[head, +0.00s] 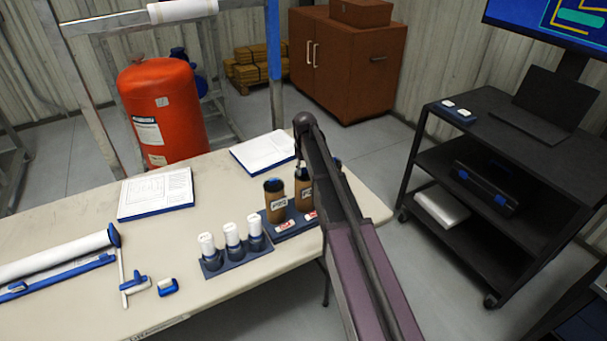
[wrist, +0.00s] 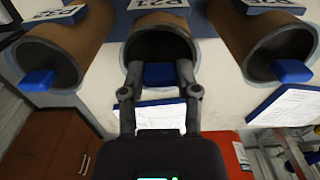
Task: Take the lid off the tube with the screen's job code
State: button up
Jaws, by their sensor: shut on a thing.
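Three brown tubes stand in a row in a dark blue holder (head: 293,228) on the table. The head view shows the left tube (head: 275,203) and part of the middle tube (head: 303,190); my arm mostly hides the third. In the wrist view the middle tube (wrist: 160,22) has a label that looks like P21, and the right tube (wrist: 250,35) one like P25. Each dark end has a blue grip. My gripper (wrist: 160,74) is shut on the middle lid's blue grip (wrist: 160,77). I cannot tell whether that lid has lifted. The screen (head: 555,25) is cut off; no code is readable.
Several white-topped bottles (head: 231,235) stand in a rack left of the tubes. Papers on blue boards (head: 156,193) and a long white roll (head: 50,258) lie on the table. A black cart (head: 500,140) stands at the right. A red tank (head: 160,105) is behind the table.

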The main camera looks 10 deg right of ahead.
jog(key=shift+r, duration=0.1)
dwell(0.3)
notch_tip(320, 180, up, 3)
jog(key=p, duration=0.3)
jog(key=shift+r, duration=0.15)
jog(key=s+a+p, duration=0.1)
jog(key=s+a, duration=0.1)
jog(key=s, duration=0.5)
jog(key=s+a+r+p, duration=0.1)
jog(key=s, duration=0.7)
jog(key=shift+s+a+r, duration=0.25)
jog(key=shift+s+a, duration=0.05)
jog(key=shift+a, duration=0.1)
